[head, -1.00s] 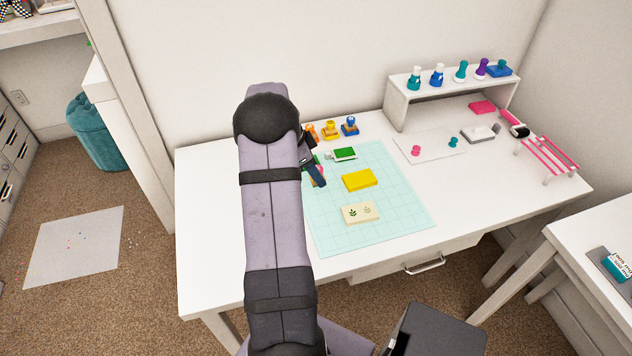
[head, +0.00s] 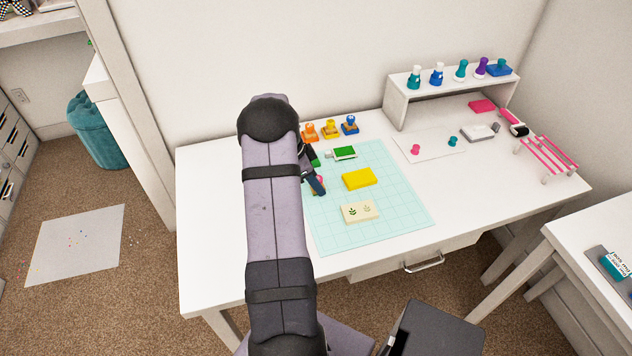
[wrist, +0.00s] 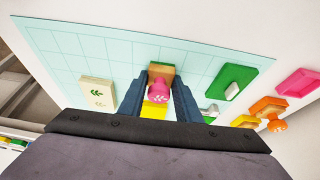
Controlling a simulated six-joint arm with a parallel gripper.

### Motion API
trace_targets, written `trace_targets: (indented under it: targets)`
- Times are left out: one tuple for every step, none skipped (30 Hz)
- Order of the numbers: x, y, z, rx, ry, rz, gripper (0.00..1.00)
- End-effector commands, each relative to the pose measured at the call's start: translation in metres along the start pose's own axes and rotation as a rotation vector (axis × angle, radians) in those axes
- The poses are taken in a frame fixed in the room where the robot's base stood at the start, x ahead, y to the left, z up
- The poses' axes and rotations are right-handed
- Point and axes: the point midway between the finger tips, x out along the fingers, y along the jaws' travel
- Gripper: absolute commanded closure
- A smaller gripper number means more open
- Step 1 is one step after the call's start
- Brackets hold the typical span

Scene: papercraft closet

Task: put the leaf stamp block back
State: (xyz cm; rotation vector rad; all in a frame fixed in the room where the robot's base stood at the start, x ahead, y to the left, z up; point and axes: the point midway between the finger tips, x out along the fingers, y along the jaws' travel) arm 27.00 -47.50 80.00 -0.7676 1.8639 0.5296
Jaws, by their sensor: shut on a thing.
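The leaf stamp block, a tan wooden block with a pink knob (wrist: 160,92) marked with a pale leaf, is between my gripper's fingers (wrist: 161,104) in the wrist view. My gripper is shut on it. In the head view my gripper (head: 318,187) is over the left part of the pale green cutting mat (head: 392,216), and my arm hides most of the held block. I cannot tell if the block touches the mat.
A yellow pad (head: 360,179) lies right of my gripper, a green pad (head: 344,153) behind. Orange (head: 310,132), yellow (head: 331,129) and blue (head: 350,125) stamps stand in a row by the wall. A white shelf (head: 398,104) holds several bottles.

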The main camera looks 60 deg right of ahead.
Motion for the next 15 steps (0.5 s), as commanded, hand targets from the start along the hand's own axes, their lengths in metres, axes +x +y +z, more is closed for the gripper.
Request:
trace_targets:
  targets:
    - [0.0026,-0.0001,0.0011,0.000,0.000,0.000,0.96]
    - [0.0023,0.0000,0.0010,0.000,0.000,0.000,0.67]
    - [0.0014,0.0000,0.0006,0.000,0.000,0.000,0.58]
    - [0.0013,0.0000,0.0006,0.000,0.000,0.000,0.51]
    - [0.0013,0.0001,0.0006,0.000,0.000,0.000,0.51]
    - [0.0013,0.0001,0.0006,0.000,0.000,0.000,0.51]
    - [0.0013,0.0001,0.0006,0.000,0.000,0.000,0.51]
    - [0.0013,0.0001,0.0006,0.000,0.000,0.000,0.51]
    - [0.0013,0.0001,0.0006,0.000,0.000,0.000,0.51]
    - [0.0013,0.0001,0.0006,0.000,0.000,0.000,0.51]
    - [0.0013,0.0002,0.0006,0.000,0.000,0.001,0.51]
    - [0.0012,0.0001,0.0006,0.000,0.000,0.000,0.51]
    - [0.0010,0.0001,0.0005,0.000,0.000,0.000,0.51]
    - [0.0006,0.0001,0.0003,0.000,0.000,0.000,0.51]
    - [-0.0002,0.0001,-0.0001,0.000,0.000,0.000,0.51]
